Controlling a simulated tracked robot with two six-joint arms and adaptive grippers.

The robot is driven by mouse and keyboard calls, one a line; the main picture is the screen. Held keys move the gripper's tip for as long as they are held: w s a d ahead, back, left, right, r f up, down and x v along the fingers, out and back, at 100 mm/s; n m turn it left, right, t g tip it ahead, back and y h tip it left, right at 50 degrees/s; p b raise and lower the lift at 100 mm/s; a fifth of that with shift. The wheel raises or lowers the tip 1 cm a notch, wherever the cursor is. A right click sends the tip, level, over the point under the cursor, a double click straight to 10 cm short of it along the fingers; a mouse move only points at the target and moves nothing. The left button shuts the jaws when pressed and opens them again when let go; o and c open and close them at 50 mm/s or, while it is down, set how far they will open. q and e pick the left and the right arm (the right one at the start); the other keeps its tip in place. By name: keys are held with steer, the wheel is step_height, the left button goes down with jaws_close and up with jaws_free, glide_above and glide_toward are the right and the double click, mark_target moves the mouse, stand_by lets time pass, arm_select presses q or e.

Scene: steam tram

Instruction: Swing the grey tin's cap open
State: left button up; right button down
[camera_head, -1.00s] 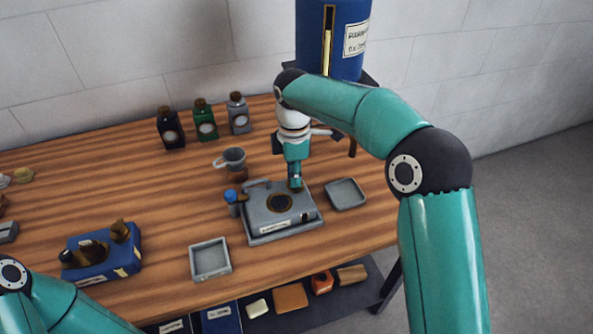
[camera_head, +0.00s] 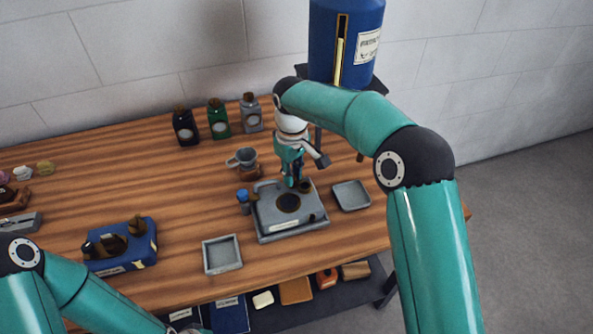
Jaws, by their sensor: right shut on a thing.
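My right gripper (camera_head: 298,184) comes down from above onto the tin's back right part. It is shut on a small part there, which looks like the cap, though the fingers mostly hide it. I cannot tell how far the cap is swung.
A blue-topped small item (camera_head: 243,197) stands at the tin's left. Empty grey trays lie right (camera_head: 351,196) and front left (camera_head: 222,268). A grey cup (camera_head: 243,158) is behind. A blue box (camera_head: 140,252) stands left, several bottles (camera_head: 217,121) at the back.

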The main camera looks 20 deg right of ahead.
steer(key=m, duration=0.2)
steer(key=w+m+p, duration=0.1)
steer(key=m, duration=0.1)
steer(key=shift+w+a+r+m, duration=0.15)
steer(key=shift+w+a+m, duration=0.05)
steer(key=shift+m, duration=0.1)
steer(key=shift+w+d+m+p, duration=0.1)
steer(key=shift+w+m+p, duration=0.15)
steer(key=shift+m, duration=0.6)
steer(key=shift+w+a+m+p, duration=0.1)
steer(key=shift+w+m+p, duration=0.1)
steer(key=shift+m, duration=0.7)
steer(key=shift+w+d+m+p, duration=0.1)
steer(key=shift+w+m+p, duration=0.15)
steer(key=shift+m, duration=0.6)
steer(key=c, duration=1)
jaws_free()
steer(key=shift+c, duration=0.2)
step_height(320, 180, up, 12)
